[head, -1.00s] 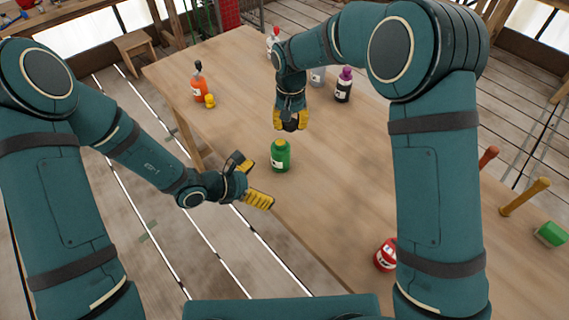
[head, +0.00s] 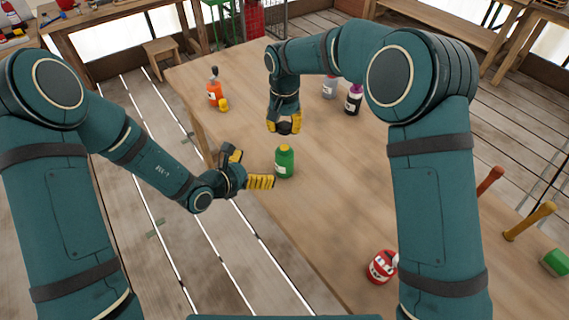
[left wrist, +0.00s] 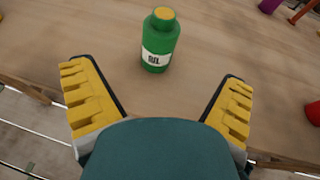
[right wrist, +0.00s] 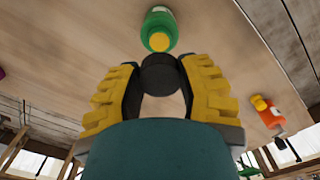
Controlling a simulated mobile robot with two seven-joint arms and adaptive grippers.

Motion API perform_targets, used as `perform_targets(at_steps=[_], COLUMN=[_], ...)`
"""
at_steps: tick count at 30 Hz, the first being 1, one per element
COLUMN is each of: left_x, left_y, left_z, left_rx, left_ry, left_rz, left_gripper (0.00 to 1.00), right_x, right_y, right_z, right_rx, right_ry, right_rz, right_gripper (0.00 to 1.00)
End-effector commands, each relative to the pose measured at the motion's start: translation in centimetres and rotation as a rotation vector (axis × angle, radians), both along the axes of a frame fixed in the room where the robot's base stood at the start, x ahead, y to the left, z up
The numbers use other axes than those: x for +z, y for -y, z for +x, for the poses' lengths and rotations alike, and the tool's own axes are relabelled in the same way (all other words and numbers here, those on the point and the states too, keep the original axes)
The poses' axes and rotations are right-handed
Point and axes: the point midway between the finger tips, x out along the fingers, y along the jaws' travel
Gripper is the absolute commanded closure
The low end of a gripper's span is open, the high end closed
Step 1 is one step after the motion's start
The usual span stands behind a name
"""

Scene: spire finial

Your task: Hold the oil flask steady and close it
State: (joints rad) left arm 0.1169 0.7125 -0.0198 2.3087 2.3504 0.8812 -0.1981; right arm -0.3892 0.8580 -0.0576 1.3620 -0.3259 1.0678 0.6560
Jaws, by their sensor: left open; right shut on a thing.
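The green oil flask (head: 284,162), with a white label and a yellow top, stands upright on the wooden table near its edge. It also shows in the left wrist view (left wrist: 160,42), ahead of the fingers and not between them. My left gripper (head: 248,168) is open and empty, left of the flask, its opening facing it. My right gripper (head: 285,125) is shut on a dark round cap (right wrist: 162,74). In the head view it is above and behind the flask. In the right wrist view the flask's yellow top (right wrist: 159,41) is just beyond the cap.
An orange bottle (head: 215,96) stands at the table's far left with a yellow cap (head: 223,104) by it. A red jar (head: 380,267) is at the front. The table (head: 330,195) right of the flask is bare.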

Motion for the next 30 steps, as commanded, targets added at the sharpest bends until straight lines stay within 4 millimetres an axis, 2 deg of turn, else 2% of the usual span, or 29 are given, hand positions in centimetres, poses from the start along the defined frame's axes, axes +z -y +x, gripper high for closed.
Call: perform_targets(at_steps=[5,21,30], left_x=[-0.6,-4.0,-4.5], left_y=[1.0,6.5,7.5], left_z=[1.0,6.9,8.1], left_rx=[-0.003,-0.002,-0.002], left_ry=[0.000,-0.001,0.000], left_rz=[0.000,-0.001,0.000], left_gripper=[0.02,0.02,0.02], right_x=[0.0,0.0,0.0], right_y=[0.0,0.0,0.0], right_z=[0.0,0.0,0.0], right_rx=[0.000,0.000,0.000], right_ry=[0.000,0.000,0.000], right_rz=[0.000,0.000,0.000], right_gripper=[0.76,0.76,0.76])
